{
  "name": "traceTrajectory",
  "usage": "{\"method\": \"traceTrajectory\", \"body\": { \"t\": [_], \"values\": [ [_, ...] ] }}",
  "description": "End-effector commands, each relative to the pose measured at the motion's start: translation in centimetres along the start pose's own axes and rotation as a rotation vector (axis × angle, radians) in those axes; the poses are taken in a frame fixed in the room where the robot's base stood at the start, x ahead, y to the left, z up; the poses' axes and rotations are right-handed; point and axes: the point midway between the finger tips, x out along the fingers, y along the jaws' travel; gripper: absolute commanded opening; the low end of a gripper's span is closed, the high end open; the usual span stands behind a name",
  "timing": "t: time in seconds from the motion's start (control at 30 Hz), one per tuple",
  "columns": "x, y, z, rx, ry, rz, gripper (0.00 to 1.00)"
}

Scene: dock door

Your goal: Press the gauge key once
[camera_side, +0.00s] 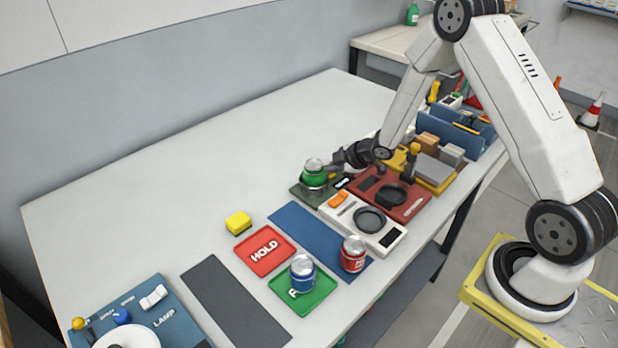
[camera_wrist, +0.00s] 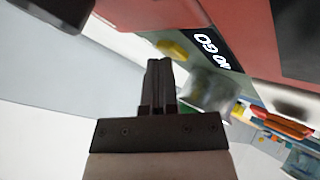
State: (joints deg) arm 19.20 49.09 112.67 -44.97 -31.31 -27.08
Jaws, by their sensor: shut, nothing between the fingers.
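A dark green gauge (camera_side: 303,191) lies on the table with a green can (camera_side: 315,172) standing upright on it. Its small dark display reads NO GO in the wrist view (camera_wrist: 212,47), upside down. A yellow patch (camera_wrist: 171,48) on the green plate shows near my fingertips; I cannot tell for certain that it is the key. My gripper (camera_side: 336,164) is just right of the can, low over the gauge. In the wrist view my gripper (camera_wrist: 158,66) has its fingers together with nothing between them. Whether the fingertips touch anything is not clear.
A white scale-like device (camera_side: 364,221) with an orange switch and a red device (camera_side: 391,193) sit right of the gauge. A red can (camera_side: 353,254), a blue can (camera_side: 302,273), a red HOLD mat (camera_side: 265,250) and a yellow block (camera_side: 238,222) stand nearer.

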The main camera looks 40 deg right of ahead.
Motion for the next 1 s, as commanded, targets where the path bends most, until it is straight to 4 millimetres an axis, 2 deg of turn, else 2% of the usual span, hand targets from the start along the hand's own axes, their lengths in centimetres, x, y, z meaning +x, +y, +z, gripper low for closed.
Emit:
{"method": "traceTrajectory", "body": {
  "t": [1.0],
  "values": [
    [-1.2,0.9,-0.9,0.001,-0.001,-0.001,0.0]
  ]
}}
